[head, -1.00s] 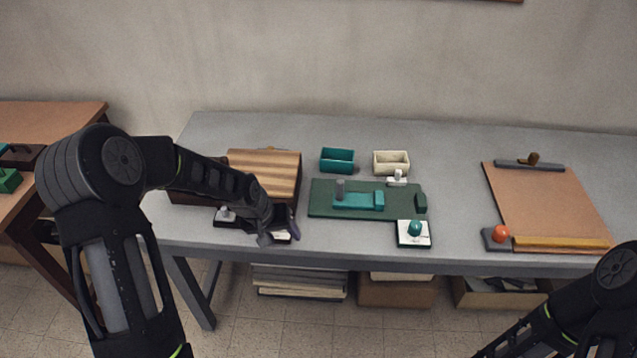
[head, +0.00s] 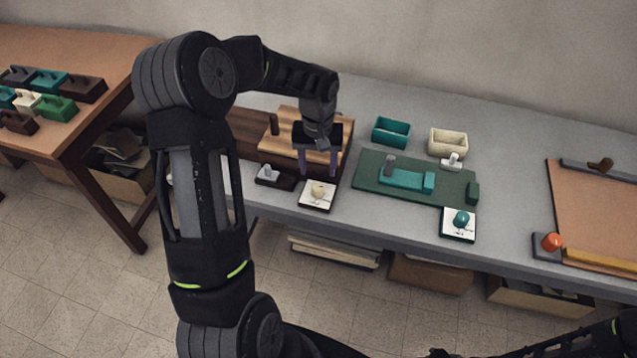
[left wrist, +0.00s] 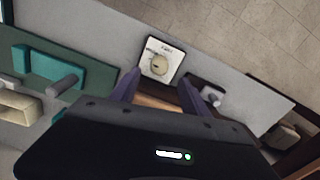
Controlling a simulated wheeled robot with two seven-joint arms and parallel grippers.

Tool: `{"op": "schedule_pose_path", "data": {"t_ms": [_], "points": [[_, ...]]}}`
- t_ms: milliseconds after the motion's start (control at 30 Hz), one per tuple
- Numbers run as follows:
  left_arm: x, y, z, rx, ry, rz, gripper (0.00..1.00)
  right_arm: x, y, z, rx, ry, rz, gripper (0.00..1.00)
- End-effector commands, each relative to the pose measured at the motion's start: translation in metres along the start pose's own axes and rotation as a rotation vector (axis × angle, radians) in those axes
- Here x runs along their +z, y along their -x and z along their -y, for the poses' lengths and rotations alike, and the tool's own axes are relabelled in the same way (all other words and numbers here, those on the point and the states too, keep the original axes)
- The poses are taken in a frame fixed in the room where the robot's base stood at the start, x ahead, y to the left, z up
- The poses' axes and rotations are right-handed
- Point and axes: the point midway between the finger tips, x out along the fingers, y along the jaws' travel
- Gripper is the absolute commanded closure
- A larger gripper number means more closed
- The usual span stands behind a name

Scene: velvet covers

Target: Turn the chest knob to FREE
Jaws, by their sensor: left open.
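The chest (head: 296,128) is a wooden box with a striped lid at the back left of the grey table. Its knob (head: 318,189) is cream and sits on a white dial plate (head: 307,203) in front of the chest. My left gripper (head: 318,170) is open and empty, fingers pointing down, just behind the knob in the head view. In the left wrist view the knob (left wrist: 156,68) shows beyond the gap between the open fingertips (left wrist: 160,85); they look apart from it. The dial's lettering is too small to read. My right gripper is out of view.
A small grey-white lever block (head: 271,177) stands just left of the dial. To the right are a green board (head: 405,190) with a teal knob (head: 461,219), a teal bin (head: 391,131) and a cream bin (head: 448,141). The table's front edge is close to the dial.

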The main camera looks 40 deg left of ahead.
Motion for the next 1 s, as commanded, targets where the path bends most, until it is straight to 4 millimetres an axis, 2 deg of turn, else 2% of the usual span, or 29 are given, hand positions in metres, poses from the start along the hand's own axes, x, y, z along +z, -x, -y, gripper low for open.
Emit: {"op": "schedule_pose_path", "data": {"t_ms": [500,867,1000], "points": [[0.001,-0.068,0.0,0.0,-0.001,0.003,0.46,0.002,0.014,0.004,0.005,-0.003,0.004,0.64],[0.0,-0.074,0.0,0.001,-0.001,0.0,0.47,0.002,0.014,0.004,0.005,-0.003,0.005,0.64],[0.0,-0.074,0.0,0.001,-0.001,0.0,0.58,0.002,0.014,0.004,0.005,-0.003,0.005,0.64]]}}
